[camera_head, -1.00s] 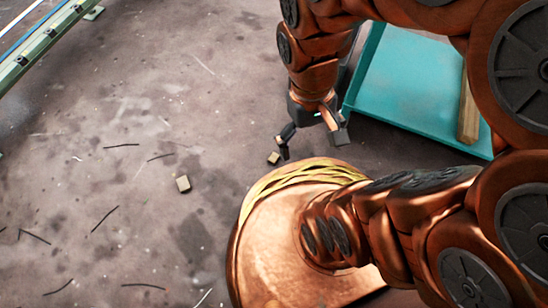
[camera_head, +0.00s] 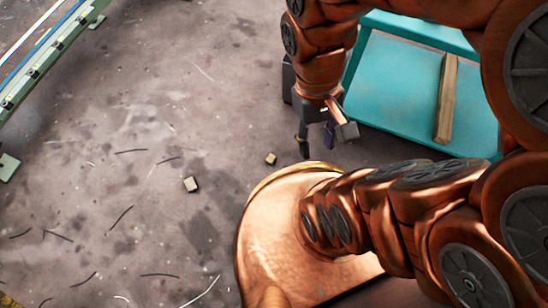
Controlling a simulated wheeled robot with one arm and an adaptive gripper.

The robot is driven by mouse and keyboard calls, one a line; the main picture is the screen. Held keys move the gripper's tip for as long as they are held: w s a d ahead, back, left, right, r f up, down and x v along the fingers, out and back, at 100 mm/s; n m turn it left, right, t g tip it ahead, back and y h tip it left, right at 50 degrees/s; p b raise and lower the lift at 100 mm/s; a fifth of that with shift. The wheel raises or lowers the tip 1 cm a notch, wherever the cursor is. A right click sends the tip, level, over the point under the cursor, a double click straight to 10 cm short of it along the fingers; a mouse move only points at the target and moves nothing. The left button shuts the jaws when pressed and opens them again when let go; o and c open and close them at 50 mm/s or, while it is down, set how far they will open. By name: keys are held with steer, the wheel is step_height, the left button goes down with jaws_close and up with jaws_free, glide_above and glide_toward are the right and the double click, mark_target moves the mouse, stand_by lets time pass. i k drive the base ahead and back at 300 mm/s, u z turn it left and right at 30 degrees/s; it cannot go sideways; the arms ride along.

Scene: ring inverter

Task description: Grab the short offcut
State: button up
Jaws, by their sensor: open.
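Two small pale wooden blocks lie on the floor, and I cannot tell for sure which is the short offcut. One block (camera_head: 191,184) lies left of centre. The other, smaller-looking block (camera_head: 271,159) lies closer to my gripper. A longer wooden bar (camera_head: 445,98) rests in the teal tray at the right. My gripper (camera_head: 324,141) is open and points down, just right of the nearer block. Its dark fingers are spread and no object shows between them. My arm hides part of the floor and tray.
The teal tray (camera_head: 390,85) stands at the upper right, close to my gripper. A green rail frame (camera_head: 45,55) runs along the upper left. Thin dark strands (camera_head: 121,217) lie scattered on the floor. The floor at centre left is mostly free.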

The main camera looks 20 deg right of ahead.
mark_target(271, 159)
steer(key=z, duration=0.5)
steer(key=k, duration=1.25)
steer(key=u, duration=0.35)
steer(key=i, duration=0.75)
steer(key=u, duration=0.65)
